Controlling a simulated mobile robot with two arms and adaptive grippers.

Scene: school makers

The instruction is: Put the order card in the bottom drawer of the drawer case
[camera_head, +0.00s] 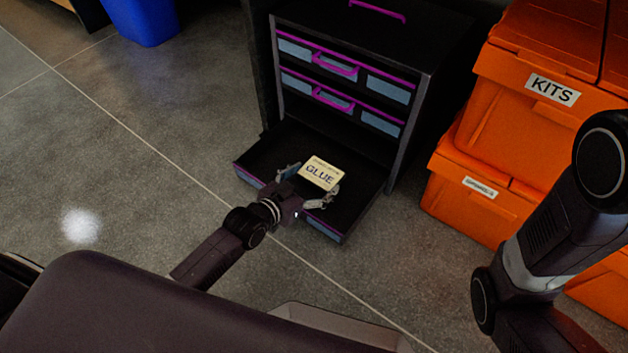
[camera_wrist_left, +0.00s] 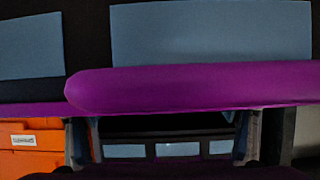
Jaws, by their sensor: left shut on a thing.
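The order card (camera_head: 321,172) is cream, with "GLUE" printed on it. My left gripper (camera_head: 308,184) is shut on it, one finger at each side, over the open bottom drawer (camera_head: 352,200) of the drawer case (camera_head: 407,130). I cannot tell whether the card touches the drawer floor. In the left wrist view the purple handle (camera_wrist_left: 190,88) and blue panel of a drawer front fill the upper part. The fingers (camera_wrist_left: 162,138) show below them, and the card cannot be made out there. My right gripper is out of view; only its arm shows.
The two upper drawers (camera_head: 340,82) with purple handles are closed. Orange crates (camera_head: 525,105), one marked "KITS", stand close to the case's right. A blue bin (camera_head: 143,20) stands at the back left. The floor left of the case is clear.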

